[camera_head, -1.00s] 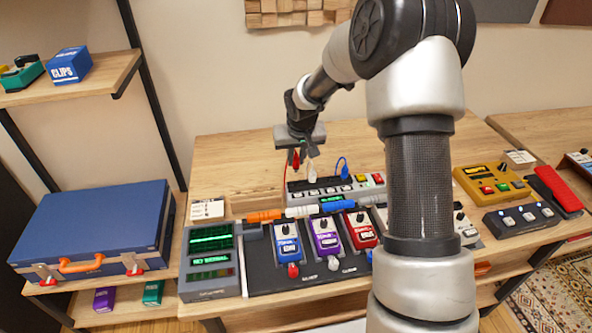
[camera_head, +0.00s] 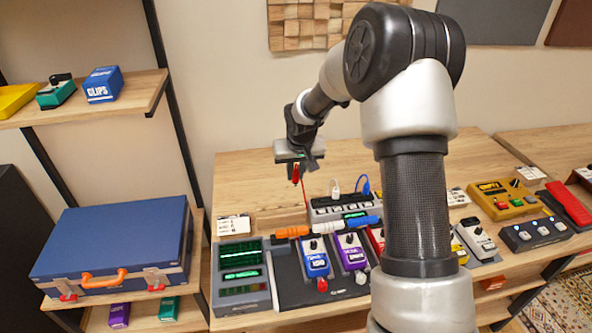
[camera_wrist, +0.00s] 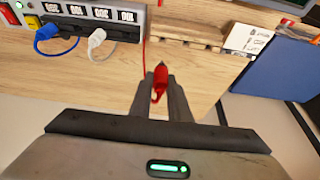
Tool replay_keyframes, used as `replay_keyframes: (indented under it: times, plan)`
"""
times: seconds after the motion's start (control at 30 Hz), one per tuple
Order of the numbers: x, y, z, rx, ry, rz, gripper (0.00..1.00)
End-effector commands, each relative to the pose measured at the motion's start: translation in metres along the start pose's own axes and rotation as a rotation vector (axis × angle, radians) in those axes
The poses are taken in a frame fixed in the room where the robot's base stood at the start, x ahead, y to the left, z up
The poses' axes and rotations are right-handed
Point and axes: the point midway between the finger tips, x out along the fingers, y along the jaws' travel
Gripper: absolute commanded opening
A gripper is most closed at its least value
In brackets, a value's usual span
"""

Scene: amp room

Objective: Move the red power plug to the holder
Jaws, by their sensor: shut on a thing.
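My gripper (camera_head: 297,167) is shut on the red power plug (camera_head: 296,175) and holds it above the table, left of the grey power strip (camera_head: 318,214). In the wrist view the red plug (camera_wrist: 160,80) sits between the two dark fingers (camera_wrist: 160,92). A red cable (camera_head: 304,196) runs from the plug area down toward the strip. A wooden slatted piece (camera_wrist: 187,31), possibly the holder, lies on the table beyond the fingertips in the wrist view; I cannot make it out clearly in the head view.
A white plug (camera_head: 335,187) and a blue plug (camera_head: 366,187) stand in the strip. A white card (camera_head: 233,226) stands left of it. Orange, white and blue connectors (camera_head: 292,232) and several pedals are in front. A blue case (camera_head: 115,240) is at the left. Table behind the strip is clear.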

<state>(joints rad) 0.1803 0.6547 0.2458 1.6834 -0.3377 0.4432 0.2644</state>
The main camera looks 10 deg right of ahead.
Motion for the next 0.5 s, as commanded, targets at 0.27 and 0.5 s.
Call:
replay_keyframes:
  times: [0.27, 0.5]
  plan:
    - [0.015, 0.001, 0.006, 0.0, 0.0, 0.001, 0.0]
    - [0.036, 0.001, 0.015, 0.001, -0.001, 0.001, 0.0]
